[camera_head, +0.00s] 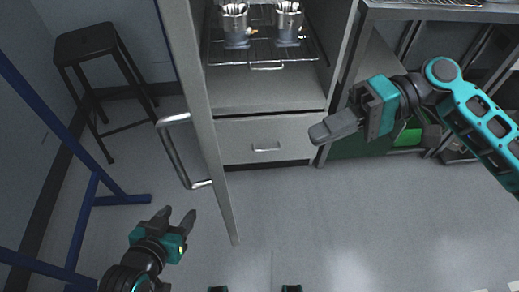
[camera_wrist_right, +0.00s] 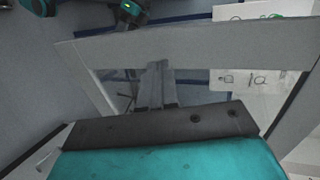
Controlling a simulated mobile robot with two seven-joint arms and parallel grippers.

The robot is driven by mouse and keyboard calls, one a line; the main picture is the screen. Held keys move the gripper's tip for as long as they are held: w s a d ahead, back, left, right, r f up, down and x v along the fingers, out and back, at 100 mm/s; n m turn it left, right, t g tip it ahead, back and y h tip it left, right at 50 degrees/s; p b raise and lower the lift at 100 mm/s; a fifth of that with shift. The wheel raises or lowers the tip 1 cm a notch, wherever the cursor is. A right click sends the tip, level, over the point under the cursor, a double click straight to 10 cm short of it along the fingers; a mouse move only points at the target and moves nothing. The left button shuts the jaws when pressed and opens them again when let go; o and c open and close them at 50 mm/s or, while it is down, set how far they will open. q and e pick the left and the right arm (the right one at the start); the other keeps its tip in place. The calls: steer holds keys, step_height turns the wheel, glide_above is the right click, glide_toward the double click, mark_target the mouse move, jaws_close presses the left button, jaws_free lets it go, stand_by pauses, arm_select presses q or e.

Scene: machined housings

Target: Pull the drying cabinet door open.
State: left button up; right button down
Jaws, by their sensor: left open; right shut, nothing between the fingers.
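The drying cabinet door (camera_head: 205,120) stands swung open towards me in the head view, seen nearly edge-on. Its silver bar handle (camera_head: 172,155) is on the door's left face. My left gripper (camera_head: 180,215) is open and empty, below the handle and apart from it. My right gripper (camera_head: 318,134) is shut and empty, right of the door and in front of the cabinet's right side. In the right wrist view its closed fingers (camera_wrist_right: 155,82) appear in front of a pale grey frame (camera_wrist_right: 200,45), apparently the door; I cannot tell the gap.
Inside the cabinet, metal housings (camera_head: 235,22) stand on a wire rack (camera_head: 262,50). A drawer (camera_head: 262,138) below is shut. A dark stool (camera_head: 95,50) and blue frame (camera_head: 85,215) are at left; a workbench (camera_head: 430,12) is at right. The floor ahead is clear.

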arm_select(q)
steer(key=shift+w+a, duration=0.1)
steer(key=shift+a, duration=0.1)
arm_select(e)
steer(key=r+x, duration=0.1)
steer(key=x, duration=1.2)
steer(key=shift+a, duration=0.45)
steer(key=shift+s, duration=0.15)
